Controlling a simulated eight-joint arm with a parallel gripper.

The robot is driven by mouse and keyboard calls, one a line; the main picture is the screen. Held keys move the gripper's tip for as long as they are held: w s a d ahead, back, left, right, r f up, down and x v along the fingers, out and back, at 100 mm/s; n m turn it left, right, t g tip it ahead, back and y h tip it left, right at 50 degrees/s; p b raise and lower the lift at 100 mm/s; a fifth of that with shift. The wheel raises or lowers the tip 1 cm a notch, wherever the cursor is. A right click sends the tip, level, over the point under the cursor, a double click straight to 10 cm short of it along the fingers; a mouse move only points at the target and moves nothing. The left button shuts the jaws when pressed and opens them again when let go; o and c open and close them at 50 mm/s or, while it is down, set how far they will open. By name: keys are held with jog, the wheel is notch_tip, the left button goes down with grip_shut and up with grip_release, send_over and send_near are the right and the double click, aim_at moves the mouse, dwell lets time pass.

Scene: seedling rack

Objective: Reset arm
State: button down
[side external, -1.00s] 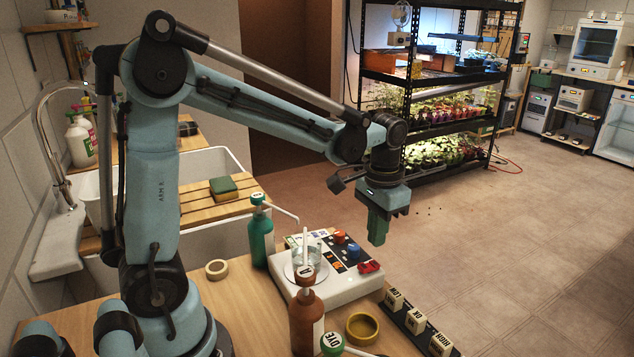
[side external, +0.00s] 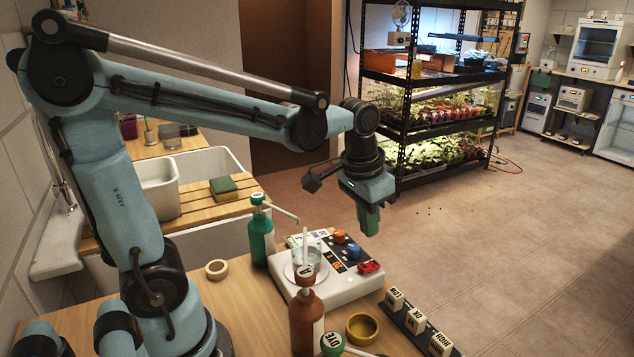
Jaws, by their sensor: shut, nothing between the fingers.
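My gripper (side external: 368,219) hangs pointing down, above and just behind the right end of the white stirrer-like device (side external: 325,287) on the wooden bench. Its green fingers are together with nothing between them. It is clear of the bench things. The device carries a clear beaker (side external: 307,251) with a white stick in it, and blue, orange and red controls on its panel. My upper arm leans back to the left.
A green pump bottle (side external: 262,238), a brown bottle (side external: 306,320), a brass dish (side external: 362,329), a tape ring (side external: 216,269) and a strip of labelled blocks (side external: 417,324) occupy the bench. A sink with a sponge (side external: 223,188) is left. The plant rack (side external: 408,115) stands behind; open floor lies right.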

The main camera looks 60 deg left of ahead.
jog(key=shift+s+d+f+t, duration=0.1)
jog(key=shift+s+d+t, duration=0.1)
jog(key=shift+s+t, duration=0.7)
jog(key=shift+s+d+f+t, duration=0.1)
jog(key=shift+s+d+t, duration=0.15)
jog(key=shift+s+t, duration=0.65)
jog(key=shift+s+d+f+t, duration=0.1)
jog(key=shift+s+d+t, duration=0.1)
jog(key=shift+s+t, duration=0.7)
